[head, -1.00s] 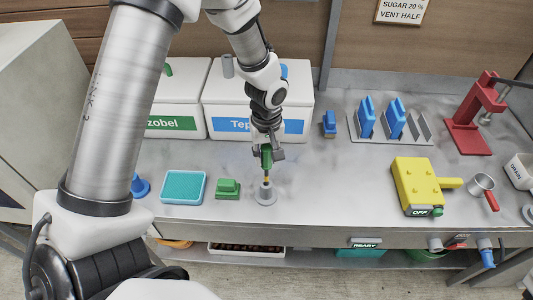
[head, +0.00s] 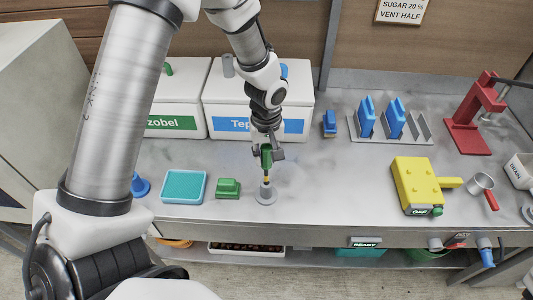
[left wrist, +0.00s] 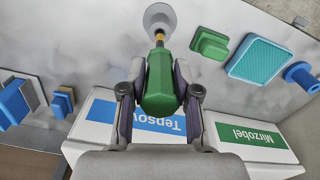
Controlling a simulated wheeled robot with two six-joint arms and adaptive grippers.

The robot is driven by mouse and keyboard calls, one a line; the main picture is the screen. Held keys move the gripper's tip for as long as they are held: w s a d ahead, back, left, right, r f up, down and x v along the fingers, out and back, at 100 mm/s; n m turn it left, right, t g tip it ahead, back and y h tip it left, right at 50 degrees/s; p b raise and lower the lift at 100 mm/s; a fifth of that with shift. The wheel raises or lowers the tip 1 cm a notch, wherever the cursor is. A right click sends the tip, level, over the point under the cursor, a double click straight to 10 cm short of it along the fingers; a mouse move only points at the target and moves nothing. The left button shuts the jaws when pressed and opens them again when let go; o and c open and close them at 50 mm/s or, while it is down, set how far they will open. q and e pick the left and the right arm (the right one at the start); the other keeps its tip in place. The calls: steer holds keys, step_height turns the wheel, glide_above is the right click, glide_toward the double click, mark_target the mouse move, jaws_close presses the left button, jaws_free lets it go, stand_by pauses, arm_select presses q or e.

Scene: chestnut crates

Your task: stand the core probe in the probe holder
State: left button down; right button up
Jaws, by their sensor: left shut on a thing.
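My left gripper (head: 267,156) is shut on the green handle of the core probe (head: 266,158), which it holds upright over the bench. The probe has a yellow band near its lower end. The grey round probe holder (head: 266,197) stands on the bench directly under the probe. The probe's lower end meets the holder's middle in the head view; how deep it sits I cannot tell. In the left wrist view the green handle (left wrist: 159,85) lies between both fingers, with the holder's pale disc (left wrist: 158,17) beyond its tip. My right gripper is not in view.
Left of the holder are a green block (head: 228,188), a teal tray (head: 184,187) and a blue knob-like piece (head: 140,185). White labelled tubs (head: 220,100) stand behind. A yellow box (head: 412,182) is to the right; the bench between is clear.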

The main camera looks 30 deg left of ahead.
mark_target(266, 147)
arm_select(q)
steer(key=shift+f+b, duration=3.25)
steer(key=shift+f, duration=0.85)
steer(key=c, duration=0.8)
jaws_free()
steer(key=shift+r, duration=0.1)
steer(key=shift+o, duration=0.2)
step_height(266, 147, up, 12)
